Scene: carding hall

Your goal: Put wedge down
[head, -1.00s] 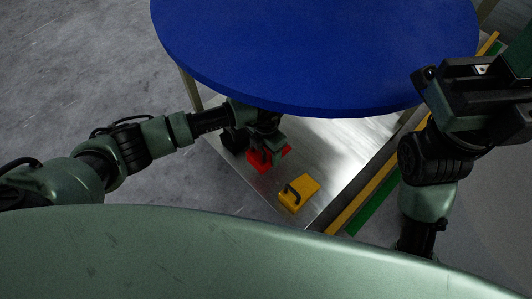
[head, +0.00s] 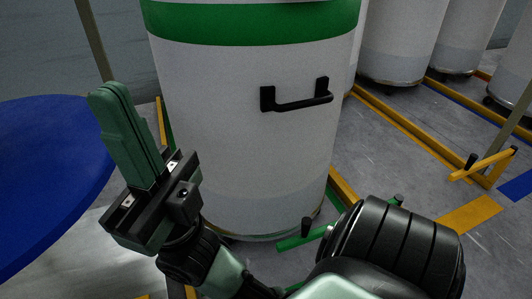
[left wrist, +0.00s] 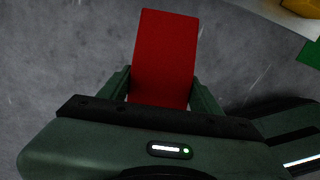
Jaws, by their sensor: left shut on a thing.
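The red wedge (left wrist: 164,58) shows in the left wrist view, upright in the picture between the two green fingers of my left gripper (left wrist: 163,82). This gripper is shut on it. Grey floor shows behind the wedge; its lower end is hidden by the gripper body. The left gripper and the wedge are out of the head view.
A large white drum (head: 245,140) with a green band and black handle fills the middle. A blue round table top (head: 45,180) is at left. More drums (head: 400,40) and yellow floor rails (head: 410,125) are at right. A yellow thing (left wrist: 303,7) sits at the wrist view's corner.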

